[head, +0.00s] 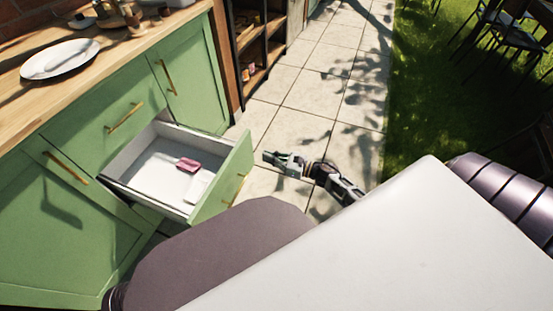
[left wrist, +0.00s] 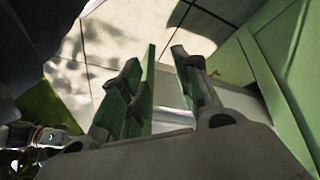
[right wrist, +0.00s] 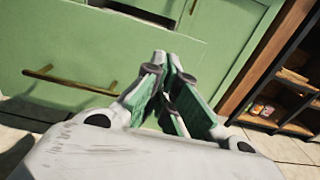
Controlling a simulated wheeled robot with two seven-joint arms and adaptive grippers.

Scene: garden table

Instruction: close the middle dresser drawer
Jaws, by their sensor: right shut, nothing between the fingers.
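The green dresser (head: 95,150) stands at the left in the head view. One drawer (head: 151,168) is pulled well out beneath a shut drawer front (head: 108,125). A pink item (head: 188,165) and a white item (head: 198,187) lie inside. Its green front (head: 226,178) faces right, with a brass handle that also shows in the right wrist view (right wrist: 70,82). My right gripper (head: 268,157) is shut and empty, just right of the drawer front, with a gap between. My left gripper (left wrist: 164,48) is open and empty in the left wrist view, near green panels; the head view does not show it.
A white plate (head: 60,59) and small items lie on the wooden countertop (head: 25,92). A dark shelf unit (head: 258,50) stands beyond the dresser. Pale paving (head: 318,85) lies open to the right, then grass (head: 425,100) with garden chairs (head: 500,30).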

